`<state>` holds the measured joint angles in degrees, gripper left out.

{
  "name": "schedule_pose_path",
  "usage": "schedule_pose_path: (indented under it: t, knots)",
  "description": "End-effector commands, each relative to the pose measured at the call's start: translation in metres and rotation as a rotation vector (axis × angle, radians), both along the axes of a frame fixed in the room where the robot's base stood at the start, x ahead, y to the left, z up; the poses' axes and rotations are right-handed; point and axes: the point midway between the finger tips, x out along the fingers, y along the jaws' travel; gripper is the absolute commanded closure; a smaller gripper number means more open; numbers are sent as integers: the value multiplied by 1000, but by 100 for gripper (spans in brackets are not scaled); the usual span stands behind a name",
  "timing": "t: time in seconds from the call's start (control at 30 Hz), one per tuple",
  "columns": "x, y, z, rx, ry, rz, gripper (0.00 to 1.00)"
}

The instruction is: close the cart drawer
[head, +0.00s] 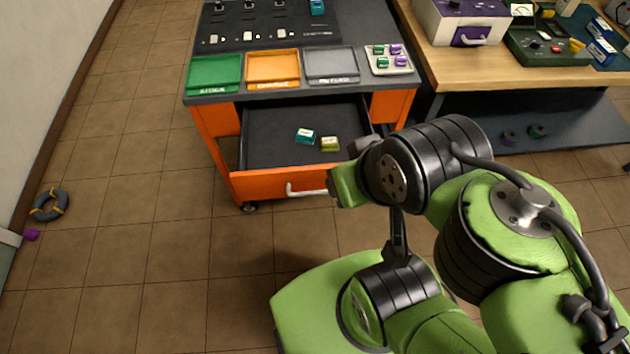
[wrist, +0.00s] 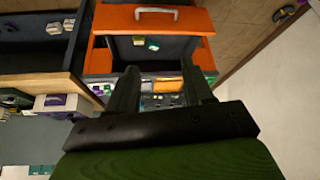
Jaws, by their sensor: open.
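The orange cart (head: 215,130) has its drawer (head: 262,186) pulled well out towards me. The drawer has an orange front, a dark inside and a pale bar handle (head: 303,188). A teal box (head: 305,136) and a yellow-green box (head: 329,144) lie in it. My arm hides the right end of the drawer front in the head view. In the wrist view the drawer front (wrist: 190,20) and handle (wrist: 157,12) are at the top, inverted. My gripper (wrist: 160,76) is open and empty there, its fingers apart and no contact with the handle visible.
Green, orange and grey trays (head: 331,65) and a small tray of batteries (head: 390,62) sit on the cart top. A wooden workbench (head: 470,66) stands close on the right. A grey ring (head: 50,204) lies on the floor at left. Tiled floor before the cart's left side is clear.

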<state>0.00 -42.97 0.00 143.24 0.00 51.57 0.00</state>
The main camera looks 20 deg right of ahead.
Motion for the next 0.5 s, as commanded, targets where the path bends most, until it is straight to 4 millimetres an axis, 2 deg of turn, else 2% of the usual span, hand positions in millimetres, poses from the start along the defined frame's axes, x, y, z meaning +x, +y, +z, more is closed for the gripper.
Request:
schedule_pose_path:
  t: [0.03, 0.17, 0.27, 0.3, 0.33, 0.5]
  knots:
    - [0, 0, 0, 0, 0, 0, 57]
    - [1, -1, -2, -5, 4, 7, 77]
    - [15, -10, -20, -52, 51, 84, 92]
    - [24, -17, -33, -80, 82, 149, 99]
    - [32, -24, -45, -98, 107, 208, 100]
    - [67, -83, -123, -141, 151, 579, 100]
